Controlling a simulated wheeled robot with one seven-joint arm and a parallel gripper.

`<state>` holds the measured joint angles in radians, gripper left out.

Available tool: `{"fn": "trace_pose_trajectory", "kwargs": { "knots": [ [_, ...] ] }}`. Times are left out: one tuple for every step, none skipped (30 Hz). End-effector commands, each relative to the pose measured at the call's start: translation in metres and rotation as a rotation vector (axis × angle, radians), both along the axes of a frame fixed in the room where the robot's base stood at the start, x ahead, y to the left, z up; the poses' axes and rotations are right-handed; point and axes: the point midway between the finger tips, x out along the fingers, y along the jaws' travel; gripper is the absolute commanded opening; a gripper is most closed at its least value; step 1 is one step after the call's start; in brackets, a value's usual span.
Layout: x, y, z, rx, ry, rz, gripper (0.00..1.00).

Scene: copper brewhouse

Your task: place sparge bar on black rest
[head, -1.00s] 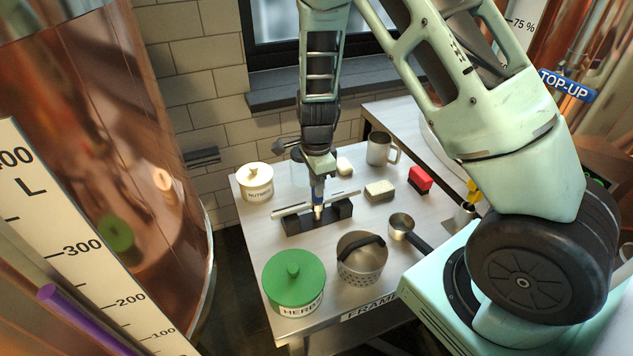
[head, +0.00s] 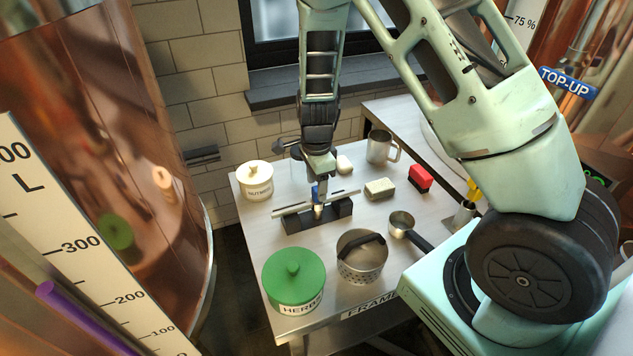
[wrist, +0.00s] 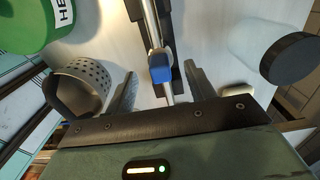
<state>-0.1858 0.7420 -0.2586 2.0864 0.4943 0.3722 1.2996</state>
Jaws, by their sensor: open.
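The sparge bar (head: 285,210) is a thin metal bar with a blue block at its middle. It lies along the top of the black rest (head: 294,226) on the steel table. In the wrist view the bar (wrist: 151,22) runs up from between my fingers, with the blue block (wrist: 161,68) just ahead of them and the dark rest (wrist: 165,12) beneath. My gripper (head: 318,207) is directly over the middle of the rest. Its fingers (wrist: 163,90) are open, one on each side of the bar, with visible gaps. Part of the bar and rest is hidden behind the gripper.
A green herbs jar (head: 293,277) and a perforated pot (head: 361,265) stand in front. A small pan (head: 402,224), a sponge (head: 380,188), a red block (head: 420,178) and a mug (head: 380,148) are to the right. A cream jar (head: 256,182) is at back left.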

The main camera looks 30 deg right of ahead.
Motion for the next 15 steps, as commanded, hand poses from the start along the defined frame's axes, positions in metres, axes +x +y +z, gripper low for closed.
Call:
{"fn": "trace_pose_trajectory", "kwargs": {
  "knots": [
    [0.0, 0.0, 0.0, 0.0, 0.0, 0.0, 0.54],
    [0.0, 0.0, 0.0, 0.0, 0.001, 0.0, 0.54],
    [0.0, 0.0, 0.0, 0.0, 0.001, 0.0, 0.54],
    [0.0, 0.0, 0.0, 0.0, 0.001, 0.0, 0.54],
    [0.0, 0.0, 0.001, 0.0, 0.001, 0.0, 0.54],
    [0.0, 0.0, 0.002, 0.0, 0.001, 0.0, 0.54],
    [0.0, 0.0, 0.003, 0.0, 0.001, 0.0, 0.54],
    [0.0, 0.0, 0.004, 0.0, 0.001, 0.0, 0.54],
    [0.0, 0.0, 0.007, 0.0, 0.001, 0.0, 0.54],
    [0.0, 0.0, 0.009, 0.0, 0.001, 0.0, 0.54],
    [0.0, 0.0, 0.011, 0.0, 0.0, 0.0, 0.54],
    [0.0, 0.0, 0.013, 0.0, 0.0, 0.0, 0.54],
    [0.0, 0.0, 0.015, 0.0, 0.0, 0.0, 0.54],
    [0.0, 0.0, 0.017, 0.0, 0.0, 0.0, 0.54],
    [0.0, 0.0, 0.019, 0.0, 0.0, 0.0, 0.54]
  ]
}}
